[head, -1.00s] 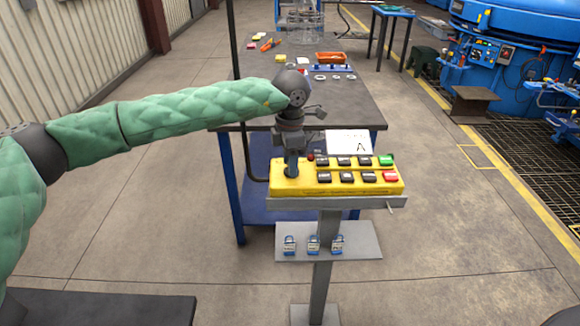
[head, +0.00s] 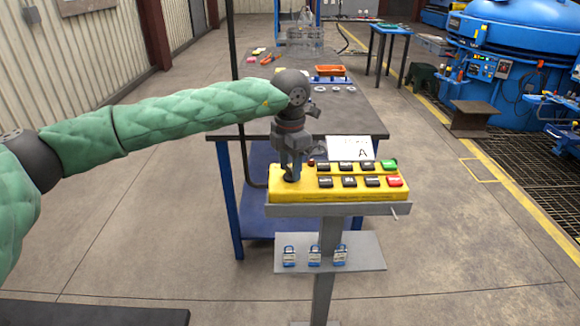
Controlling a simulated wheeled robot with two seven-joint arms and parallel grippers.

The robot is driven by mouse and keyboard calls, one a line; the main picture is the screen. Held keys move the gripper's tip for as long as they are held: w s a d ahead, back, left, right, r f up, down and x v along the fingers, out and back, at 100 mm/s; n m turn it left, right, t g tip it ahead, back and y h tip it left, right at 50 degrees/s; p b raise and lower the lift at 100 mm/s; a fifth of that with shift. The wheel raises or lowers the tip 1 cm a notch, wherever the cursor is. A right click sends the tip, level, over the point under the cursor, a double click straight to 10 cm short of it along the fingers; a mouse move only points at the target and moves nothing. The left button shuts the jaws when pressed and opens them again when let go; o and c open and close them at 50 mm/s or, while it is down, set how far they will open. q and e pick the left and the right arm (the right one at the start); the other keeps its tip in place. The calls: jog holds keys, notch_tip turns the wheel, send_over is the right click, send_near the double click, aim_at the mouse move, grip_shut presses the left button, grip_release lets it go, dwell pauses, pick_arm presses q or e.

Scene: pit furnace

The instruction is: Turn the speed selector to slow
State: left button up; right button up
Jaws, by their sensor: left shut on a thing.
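The yellow control box (head: 300,196) sits on a grey stand in the middle of the head view. It carries two rows of black buttons, a green button (head: 389,164), a red button (head: 395,181) and a small dark red knob or lamp (head: 311,163). My left gripper (head: 290,176) points down at the left end of the box and is shut on the speed selector there. The selector is mostly hidden by the fingers, so its setting cannot be read. My right gripper is out of view.
Three blue padlocks (head: 314,254) hang on a grey plate below the box. A workbench (head: 345,112) with an orange tray (head: 330,71) stands behind it. A white card marked A (head: 350,148) stands behind the buttons. Open floor lies on both sides.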

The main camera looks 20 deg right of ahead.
aim_at(290, 169)
pick_arm(q)
jog(key=o, duration=1)
jog(key=shift+r+b, duration=0.65)
jog(key=shift+r, duration=3.3)
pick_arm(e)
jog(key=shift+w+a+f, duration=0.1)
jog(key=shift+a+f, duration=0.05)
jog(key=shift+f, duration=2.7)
